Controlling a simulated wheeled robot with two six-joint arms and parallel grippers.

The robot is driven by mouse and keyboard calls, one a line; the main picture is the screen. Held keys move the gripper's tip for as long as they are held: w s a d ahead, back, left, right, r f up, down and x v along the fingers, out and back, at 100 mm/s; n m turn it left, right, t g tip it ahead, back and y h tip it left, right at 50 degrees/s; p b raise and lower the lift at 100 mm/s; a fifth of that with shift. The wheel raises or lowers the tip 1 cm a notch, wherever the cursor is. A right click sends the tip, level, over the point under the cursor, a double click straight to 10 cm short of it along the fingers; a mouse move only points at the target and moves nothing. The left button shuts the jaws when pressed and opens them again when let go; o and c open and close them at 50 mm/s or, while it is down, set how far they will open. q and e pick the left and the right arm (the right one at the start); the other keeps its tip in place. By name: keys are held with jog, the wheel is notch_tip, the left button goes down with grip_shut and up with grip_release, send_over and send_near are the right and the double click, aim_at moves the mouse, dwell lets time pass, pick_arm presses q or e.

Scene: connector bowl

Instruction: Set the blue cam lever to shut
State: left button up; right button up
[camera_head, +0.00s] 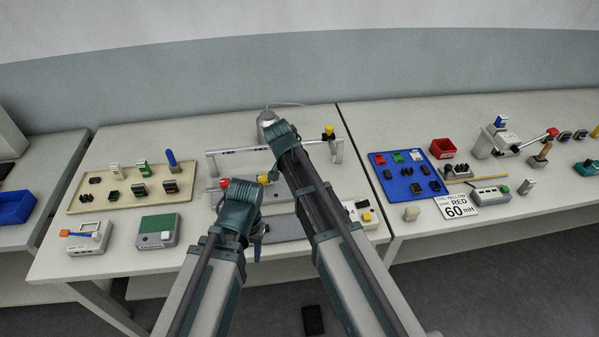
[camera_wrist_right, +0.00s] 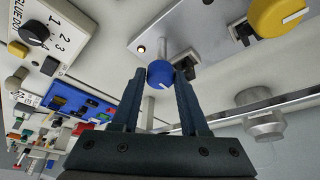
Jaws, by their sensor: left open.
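A round blue knob on a short pale shaft (camera_wrist_right: 160,74), apparently the blue cam lever's end, shows in the right wrist view below a grey plate (camera_wrist_right: 195,25). My right gripper (camera_wrist_right: 160,100) is open, with its fingers on either side of the knob; contact is unclear. In the head view my right arm covers that spot. My left gripper (camera_head: 258,234) is open and points down near the front middle of the table, partly hidden by its wrist. The lever's setting cannot be told.
A yellow knob (camera_wrist_right: 282,14) is near the blue one. Rails with a yellow-topped end (camera_head: 328,131) and a red knob (camera_head: 224,183) stand around my arms. A beige tray (camera_head: 97,203) lies left; a blue tray (camera_head: 392,188) lies right.

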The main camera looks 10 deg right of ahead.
jog(key=o, duration=0.4)
jog(key=shift+r, duration=0.1)
jog(key=p+v, duration=1.2)
jog(key=v, duration=0.1)
jog(key=shift+s+a+r+p, duration=0.15)
jog(key=shift+r+p, duration=0.1)
jog(key=shift+p, duration=0.15)
jog(key=s+d+f+n+g+y, duration=0.1)
jog(key=s+d+n+y, duration=0.1)
jog(key=s+d+n, duration=0.4)
jog(key=s+d+f+n+g+y, duration=0.1)
jog(key=s+d+n, duration=0.2)
jog(key=s, duration=0.6)
jog(key=s+a+f+n+b, duration=0.1)
jog(key=s+a+f+b, duration=0.1)
jog(key=a, duration=0.1)
jog(key=s+a+f+n+b, duration=0.1)
jog(key=s+a+f+b, duration=0.1)
jog(key=a+b, duration=0.1)
jog(key=s+a+f+n+g+h+b, duration=0.1)
jog(key=s+a+f+n+b, duration=0.1)
jog(key=a+f, duration=0.1)
jog(key=shift+s+a, duration=0.1)
jog(key=shift+a, duration=0.7)
